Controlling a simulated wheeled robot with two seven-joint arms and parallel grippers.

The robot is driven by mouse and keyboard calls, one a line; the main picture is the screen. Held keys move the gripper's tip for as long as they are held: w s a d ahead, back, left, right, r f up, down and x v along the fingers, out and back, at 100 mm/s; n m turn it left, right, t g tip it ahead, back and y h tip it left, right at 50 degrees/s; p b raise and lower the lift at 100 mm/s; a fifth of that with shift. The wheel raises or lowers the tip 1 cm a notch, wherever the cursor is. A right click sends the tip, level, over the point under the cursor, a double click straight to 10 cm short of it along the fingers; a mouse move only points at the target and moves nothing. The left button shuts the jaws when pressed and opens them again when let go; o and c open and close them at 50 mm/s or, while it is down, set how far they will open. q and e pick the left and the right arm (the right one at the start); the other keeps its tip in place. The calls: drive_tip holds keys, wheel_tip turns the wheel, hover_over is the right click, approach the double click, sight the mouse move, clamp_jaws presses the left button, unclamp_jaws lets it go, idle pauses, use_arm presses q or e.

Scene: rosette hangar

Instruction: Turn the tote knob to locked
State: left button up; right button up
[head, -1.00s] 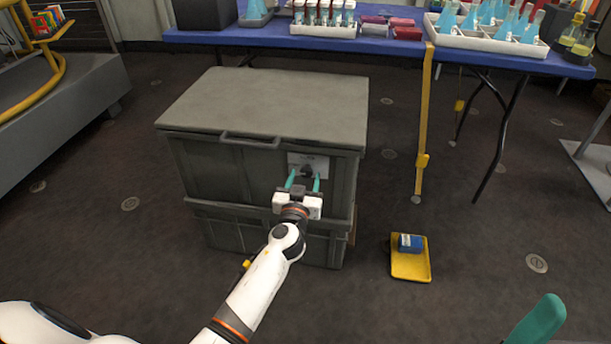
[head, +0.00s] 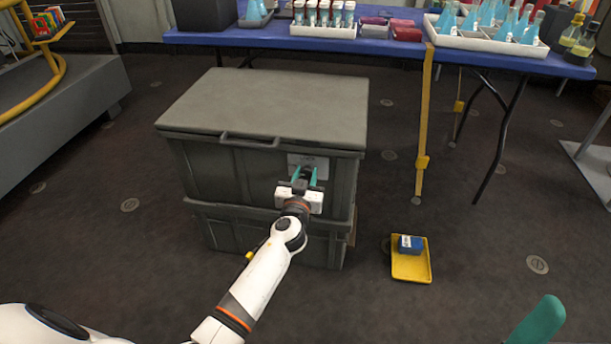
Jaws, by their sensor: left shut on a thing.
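The grey tote (head: 225,160) stands on the floor with its lid shut, on top of another grey tote. A pale plate (head: 322,163) is on its front face at the upper right, and the dark knob (head: 307,172) sits there, mostly hidden by my gripper. My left gripper (head: 305,174) reaches the front of the tote, its teal fingers shut on the knob from either side. The knob's exact angle is too small to read. Only a teal finger of my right gripper (head: 538,324) shows at the bottom right, away from the tote.
A blue table (head: 390,47) with racks and flasks stands behind the tote. A yellow tray (head: 411,267) with a blue item (head: 411,244) lies on the floor to the right. A yellow strap hangs from the table. Floor between tote and tray is clear.

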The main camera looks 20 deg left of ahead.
use_arm(q)
drive_tip(key=shift+m, duration=0.4)
drive_tip(key=m, duration=0.3)
drive_tip(key=shift+d+b, duration=0.1)
drive_tip(key=shift+b, duration=0.25)
drive_tip(key=m, duration=0.9)
drive_tip(key=shift+d+f, duration=0.1)
drive_tip(key=m, duration=0.5)
drive_tip(key=shift+f+p, duration=0.1)
drive_tip(key=shift+p, duration=0.2)
drive_tip(key=o, duration=0.9)
